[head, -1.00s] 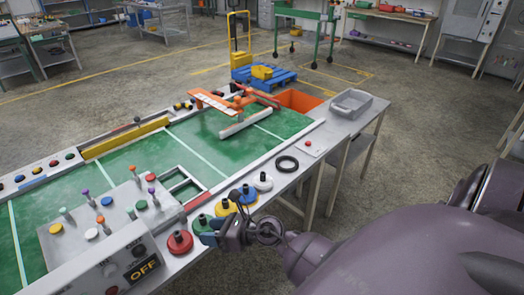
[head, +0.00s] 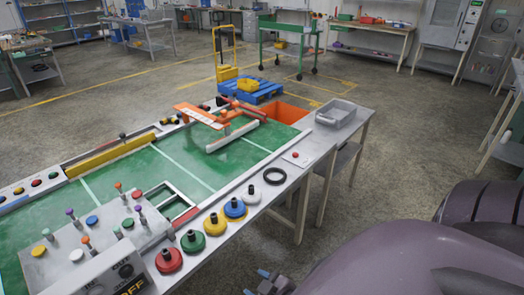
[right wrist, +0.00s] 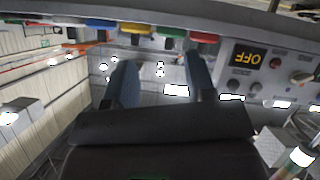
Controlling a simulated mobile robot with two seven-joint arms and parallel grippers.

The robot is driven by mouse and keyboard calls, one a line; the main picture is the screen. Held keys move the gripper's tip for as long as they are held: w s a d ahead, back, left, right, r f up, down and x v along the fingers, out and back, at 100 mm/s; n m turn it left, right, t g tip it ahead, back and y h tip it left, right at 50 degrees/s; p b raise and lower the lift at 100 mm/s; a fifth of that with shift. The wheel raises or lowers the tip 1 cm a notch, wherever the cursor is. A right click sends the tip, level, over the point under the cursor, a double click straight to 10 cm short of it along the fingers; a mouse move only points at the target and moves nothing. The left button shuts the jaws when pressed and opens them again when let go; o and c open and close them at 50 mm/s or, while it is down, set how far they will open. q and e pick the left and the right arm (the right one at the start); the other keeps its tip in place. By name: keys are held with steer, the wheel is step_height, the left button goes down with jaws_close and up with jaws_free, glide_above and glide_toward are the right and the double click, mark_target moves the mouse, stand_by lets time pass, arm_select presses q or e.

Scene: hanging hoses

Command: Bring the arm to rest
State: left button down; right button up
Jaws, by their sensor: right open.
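My right gripper (head: 256,282) shows at the bottom edge of the head view, its blue fingertips apart and nothing between them. It is off the front side of the table (head: 310,150), in front of the row of discs. Part of it is cut off by the frame. In the right wrist view my right gripper (right wrist: 160,80) shows two blue fingers spread apart and empty, with the table's edge and discs beyond them. My purple right arm fills the lower right of the head view. My left gripper is not in view.
Red (head: 169,261), green (head: 192,242), yellow (head: 215,224), blue (head: 235,208) and white (head: 251,195) knobbed discs line the table's front edge. A grey control box (head: 100,278) stands at the lower left. The floor right of the table is clear.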

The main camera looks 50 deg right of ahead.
steer(key=shift+s+a+f+m+g, duration=0.25)
steer(key=shift+s+f+m+g, duration=0.1)
steer(key=shift+s+m, duration=0.2)
steer(key=shift+s+a+f+m+g, duration=0.2)
steer(key=shift+s+f+m+g, duration=0.15)
steer(key=shift+m, duration=0.2)
stand_by(0.6)
